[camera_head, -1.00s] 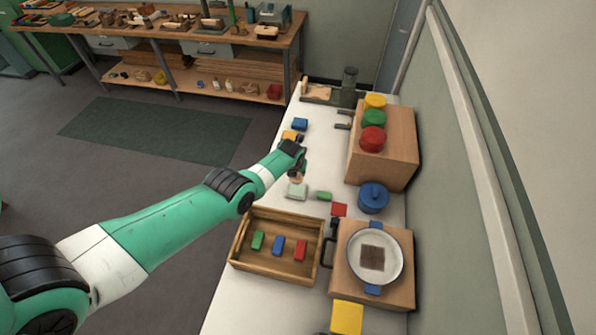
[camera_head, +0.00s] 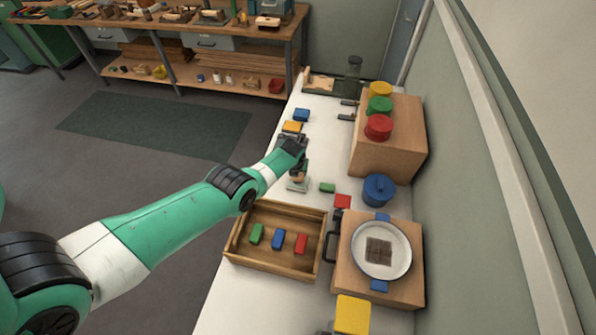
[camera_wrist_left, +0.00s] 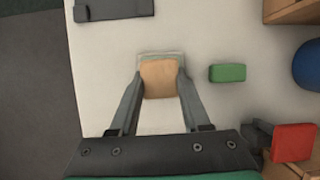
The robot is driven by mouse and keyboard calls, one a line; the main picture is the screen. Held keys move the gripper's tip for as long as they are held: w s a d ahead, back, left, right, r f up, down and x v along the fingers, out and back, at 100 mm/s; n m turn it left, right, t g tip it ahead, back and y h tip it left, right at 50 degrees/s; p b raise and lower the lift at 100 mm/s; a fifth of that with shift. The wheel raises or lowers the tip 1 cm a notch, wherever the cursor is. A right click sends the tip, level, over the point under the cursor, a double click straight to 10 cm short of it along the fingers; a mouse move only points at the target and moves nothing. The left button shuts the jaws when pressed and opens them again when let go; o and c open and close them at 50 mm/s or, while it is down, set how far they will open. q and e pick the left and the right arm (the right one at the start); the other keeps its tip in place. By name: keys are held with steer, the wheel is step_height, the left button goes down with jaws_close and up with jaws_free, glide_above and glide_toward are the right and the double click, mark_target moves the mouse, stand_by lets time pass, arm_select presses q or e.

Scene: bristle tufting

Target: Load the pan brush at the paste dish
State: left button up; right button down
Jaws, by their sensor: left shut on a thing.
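My left gripper (camera_wrist_left: 159,78) is shut on a wooden block, which I take as the pan brush (camera_wrist_left: 160,82), with one finger on each side. The brush also shows in the head view (camera_head: 298,177). Directly beneath it is the pale green paste dish (camera_head: 296,187), mostly covered by the brush and gripper. The dish's edge shows past the brush in the wrist view (camera_wrist_left: 160,54). I cannot tell whether the bristles touch the paste. A white pan (camera_head: 403,268) with a dark brown patch inside stands on a wooden block at right. My right gripper is not in view.
A green block (camera_head: 327,188) lies just right of the dish, with a red block (camera_head: 342,201) and blue pot (camera_head: 378,190) beyond. A wooden tray (camera_head: 240,262) with coloured blocks is nearer. A wooden box (camera_head: 388,152) with coloured lids stands behind.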

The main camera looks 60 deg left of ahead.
arm_select(q)
steer(key=shift+f+b, duration=0.7)
steer(key=shift+f, duration=0.05)
stand_by(1.6)
step_height(320, 180, up, 8)
steer(key=p, duration=0.7)
steer(key=shift+f, duration=0.25)
steer(key=shift+f, duration=0.1)
